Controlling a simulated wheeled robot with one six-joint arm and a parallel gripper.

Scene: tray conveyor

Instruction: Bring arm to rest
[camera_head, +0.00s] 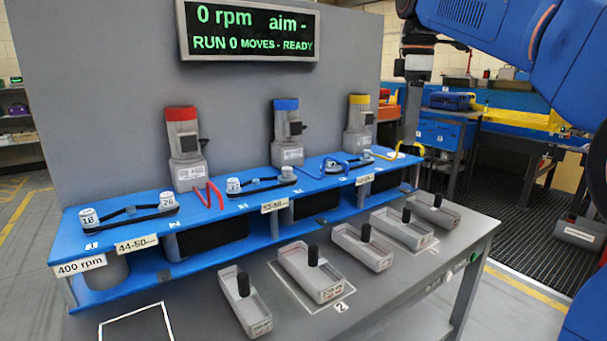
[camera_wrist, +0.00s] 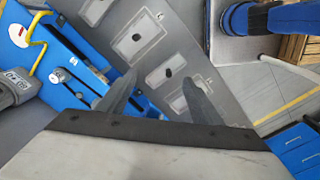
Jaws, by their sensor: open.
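My blue arm (camera_head: 500,35) reaches in from the upper right. My gripper (camera_head: 411,120) hangs pointing down at the right end of the blue bench, above and behind the row of grey trays. In the wrist view my gripper (camera_wrist: 155,90) has two grey fingers standing well apart, with nothing between them. Beyond the fingers, the wrist view shows the grey table top (camera_wrist: 222,110) and some trays (camera_wrist: 140,38). I cannot tell the exact height of the fingers over the bench.
Several grey trays with black knobs (camera_head: 241,300) stand along the grey table (camera_head: 400,290). Behind them, the blue bench (camera_head: 140,205) carries motors with red (camera_head: 181,113), blue (camera_head: 286,104) and yellow (camera_head: 359,99) caps. A display (camera_head: 248,30) reads 0 rpm, RUN 0 MOVES, READY.

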